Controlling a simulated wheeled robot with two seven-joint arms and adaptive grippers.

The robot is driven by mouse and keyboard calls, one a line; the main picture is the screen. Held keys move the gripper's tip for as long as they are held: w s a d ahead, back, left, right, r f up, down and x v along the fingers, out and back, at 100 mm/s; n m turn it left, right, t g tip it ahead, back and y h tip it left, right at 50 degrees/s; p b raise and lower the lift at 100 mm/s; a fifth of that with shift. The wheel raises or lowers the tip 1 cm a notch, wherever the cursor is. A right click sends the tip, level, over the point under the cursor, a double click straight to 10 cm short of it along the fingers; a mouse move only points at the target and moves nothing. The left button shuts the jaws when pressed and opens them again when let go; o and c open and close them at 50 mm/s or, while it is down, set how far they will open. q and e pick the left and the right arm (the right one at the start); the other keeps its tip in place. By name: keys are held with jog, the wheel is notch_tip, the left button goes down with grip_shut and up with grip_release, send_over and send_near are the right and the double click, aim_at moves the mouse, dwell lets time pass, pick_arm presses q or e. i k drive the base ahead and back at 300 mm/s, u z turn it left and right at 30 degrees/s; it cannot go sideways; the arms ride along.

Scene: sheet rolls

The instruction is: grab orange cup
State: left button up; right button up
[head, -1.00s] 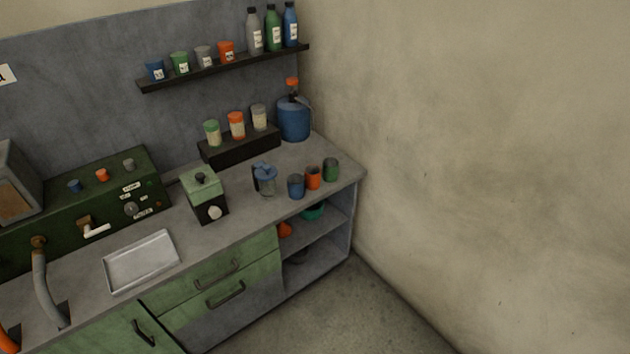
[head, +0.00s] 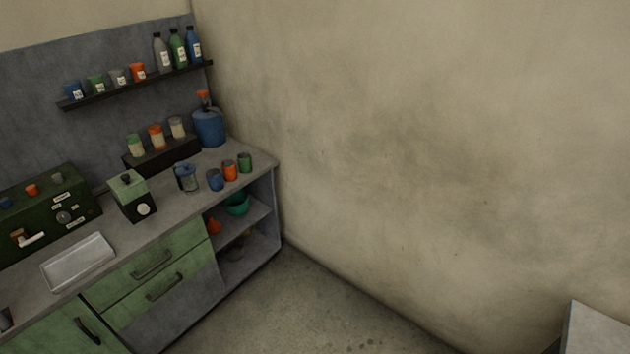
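An orange cup (head: 230,170) stands upright on the grey counter (head: 170,217) near its right end. A blue cup (head: 214,180) stands close on its left and a green cup (head: 245,162) on its right. Another orange cup (head: 138,72), with a white label, stands on the dark wall shelf at the upper left. Neither of my grippers is in the head view.
A clear jug with a blue lid (head: 186,178), a green and black device (head: 131,196) and a metal tray (head: 78,262) stand on the counter. A blue canister (head: 209,127) is behind the cups. Open shelves (head: 250,219) are below. The floor (head: 300,312) in front is clear.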

aim_at(229, 171)
jog(key=z, duration=0.65)
jog(key=i, duration=1.55)
jog(key=u, duration=0.5)
